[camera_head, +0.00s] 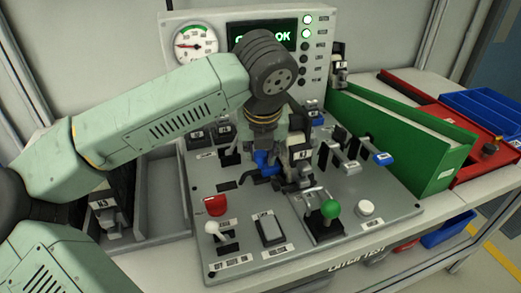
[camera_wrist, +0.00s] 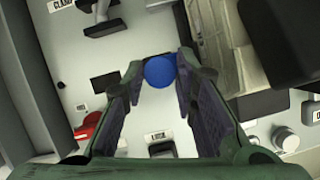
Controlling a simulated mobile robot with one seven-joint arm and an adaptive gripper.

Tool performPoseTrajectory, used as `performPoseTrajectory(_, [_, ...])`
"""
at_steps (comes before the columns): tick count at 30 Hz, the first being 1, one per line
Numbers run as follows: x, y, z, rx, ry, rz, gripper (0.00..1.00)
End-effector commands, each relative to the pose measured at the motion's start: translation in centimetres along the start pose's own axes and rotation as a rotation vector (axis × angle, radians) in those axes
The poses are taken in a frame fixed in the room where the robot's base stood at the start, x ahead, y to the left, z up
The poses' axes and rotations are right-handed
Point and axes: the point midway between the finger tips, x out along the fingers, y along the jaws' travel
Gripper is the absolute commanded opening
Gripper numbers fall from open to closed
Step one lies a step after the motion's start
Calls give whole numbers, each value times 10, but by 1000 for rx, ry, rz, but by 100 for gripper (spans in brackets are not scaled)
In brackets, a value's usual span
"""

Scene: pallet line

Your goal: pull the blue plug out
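The blue plug (camera_wrist: 160,71) shows as a round blue disc between my fingertips in the wrist view. It is on the grey sloping panel (camera_head: 345,222). In the head view, blue parts (camera_head: 265,158) show low beside my wrist, partly covered by dark parts. My gripper (camera_wrist: 160,66) has one finger on each side of the plug, with the tips very close to its edges. I cannot tell whether the fingers touch it. My arm hides some of the panel behind.
A red button (camera_head: 215,205), a white toggle (camera_head: 212,228), a green-knobbed lever (camera_head: 330,208) and a white knob (camera_head: 366,208) stand in front. A blue-ended lever (camera_head: 383,158) is to the right. A gauge (camera_head: 195,43) is behind. A green bin (camera_head: 410,145) stands right of the panel.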

Motion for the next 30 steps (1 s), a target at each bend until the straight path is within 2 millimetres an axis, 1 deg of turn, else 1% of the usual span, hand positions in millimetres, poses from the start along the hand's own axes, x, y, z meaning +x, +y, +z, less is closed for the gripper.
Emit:
performPoseTrajectory(1, [0,0,0,0,0,0,21])
performPoseTrajectory(9, [0,0,0,0,0,0,3])
performPoseTrajectory(11, [0,0,0,0,0,0,0])
performPoseTrajectory(24, [0,0,0,0,0,0,0])
performPoseTrajectory(26, [1,4,-1,-2,-1,1,0])
performPoseTrajectory(30, [3,20,-6,-6,-1,2,0])
